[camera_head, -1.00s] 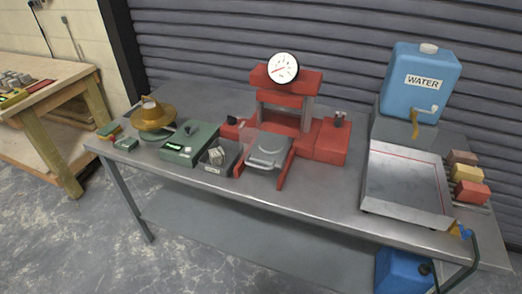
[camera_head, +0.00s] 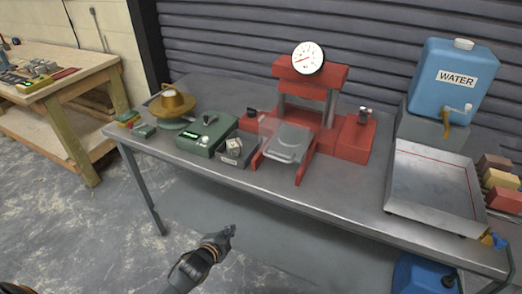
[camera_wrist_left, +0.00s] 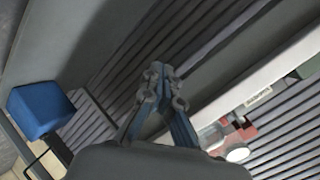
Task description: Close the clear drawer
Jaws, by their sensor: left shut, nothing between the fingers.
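The clear drawer (camera_head: 288,143) is a pale, see-through tray with a raised handle piece on it. It sits low in the red press (camera_head: 305,85), between two red rails, and sticks out toward the front of the bench. My left gripper (camera_head: 230,231) is in front of the bench, below and to the left of the drawer, apart from it. Its fingers are shut and empty, and they also show in the left wrist view (camera_wrist_left: 158,75). My right gripper is not in view.
The grey metal bench (camera_head: 345,196) has its front edge between my left gripper and the drawer. A green device (camera_head: 207,136) and a small dark box (camera_head: 236,150) stand left of the press. A large metal tray (camera_head: 435,185) and a blue water tank (camera_head: 453,82) stand at the right.

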